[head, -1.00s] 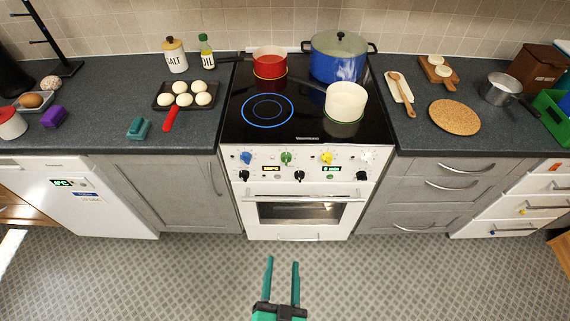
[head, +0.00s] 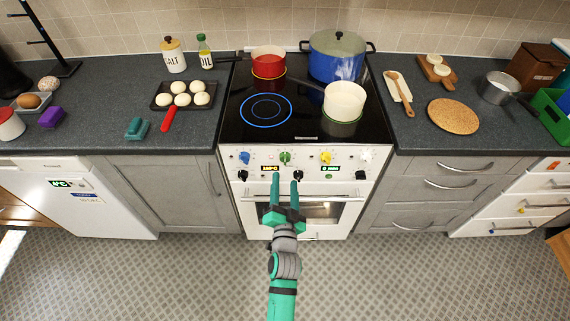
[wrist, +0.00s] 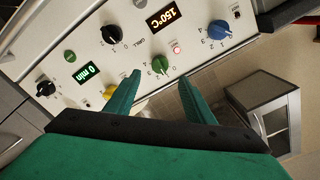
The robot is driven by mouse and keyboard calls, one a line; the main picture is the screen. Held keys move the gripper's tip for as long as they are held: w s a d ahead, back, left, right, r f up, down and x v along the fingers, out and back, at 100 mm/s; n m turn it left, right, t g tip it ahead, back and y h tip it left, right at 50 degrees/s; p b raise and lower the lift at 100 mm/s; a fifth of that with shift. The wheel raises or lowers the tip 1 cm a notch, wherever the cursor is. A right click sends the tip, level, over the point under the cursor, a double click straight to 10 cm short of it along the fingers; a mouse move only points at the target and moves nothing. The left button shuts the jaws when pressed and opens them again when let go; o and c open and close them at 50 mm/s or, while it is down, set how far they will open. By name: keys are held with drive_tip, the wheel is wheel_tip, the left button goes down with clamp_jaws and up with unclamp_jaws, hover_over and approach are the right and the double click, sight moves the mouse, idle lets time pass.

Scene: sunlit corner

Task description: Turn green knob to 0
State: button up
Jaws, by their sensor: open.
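The green knob (head: 285,157) is on the white stove front panel, between a blue knob (head: 245,157) and a yellow knob (head: 326,157). In the wrist view the green knob (wrist: 160,65) shows just ahead of the gap between my fingers, with small numbers printed around it. My gripper (head: 285,177) is open and empty, in front of the panel a little below the green knob in the head view. It also shows in the wrist view (wrist: 158,88). The fingers look apart from the knob. The exact number it points to is too small to read with certainty.
Several black knobs (head: 298,176) and two lit displays (head: 271,168) share the panel. The oven handle (head: 305,198) is below. On the hob stand a red pot (head: 269,62), a blue pot (head: 338,62) and a cream pot (head: 345,101). The floor in front is clear.

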sight(285, 162)
drive_tip(key=w, duration=0.8)
drive_tip(key=shift+w, duration=0.25)
drive_tip(key=c, duration=1.1)
